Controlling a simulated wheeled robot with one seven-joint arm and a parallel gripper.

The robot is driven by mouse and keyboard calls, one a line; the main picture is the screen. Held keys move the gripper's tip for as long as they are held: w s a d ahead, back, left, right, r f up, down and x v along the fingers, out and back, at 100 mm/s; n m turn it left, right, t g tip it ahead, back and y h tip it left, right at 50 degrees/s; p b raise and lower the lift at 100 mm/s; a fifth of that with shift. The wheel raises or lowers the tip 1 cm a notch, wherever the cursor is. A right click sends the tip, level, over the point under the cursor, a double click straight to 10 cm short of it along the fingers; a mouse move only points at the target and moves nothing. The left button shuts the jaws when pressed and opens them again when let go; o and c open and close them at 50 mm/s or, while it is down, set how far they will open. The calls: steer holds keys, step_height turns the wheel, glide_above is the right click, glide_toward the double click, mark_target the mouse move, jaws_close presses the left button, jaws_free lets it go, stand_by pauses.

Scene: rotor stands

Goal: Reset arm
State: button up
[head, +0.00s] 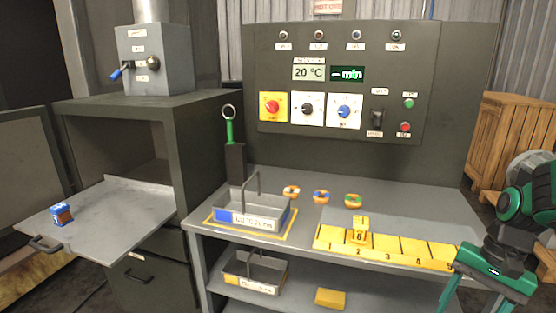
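My arm (514,215), black and green, stands at the right edge of the head view. My gripper (474,300) hangs at its lower end, in front of the right end of the grey bench. Its two green fingers point down and stand well apart, with nothing seen between them. The fingertips run out at the bottom edge of the picture.
Three small ring-shaped parts (321,197) and a grey caddy (252,214) stand further left. A control panel (340,85) rises behind. A wooden crate (514,140) is at the back right.

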steer(key=s+d+r+n+h, duration=0.1)
steer(key=s+r, duration=0.1)
steer(key=s, duration=0.3)
steer(key=s+d+r+n+t+h, duration=0.1)
steer(key=s+r+n, duration=0.1)
steer(key=s, duration=0.3)
steer(key=shift+d+r, duration=0.25)
steer(key=shift+r, duration=0.6)
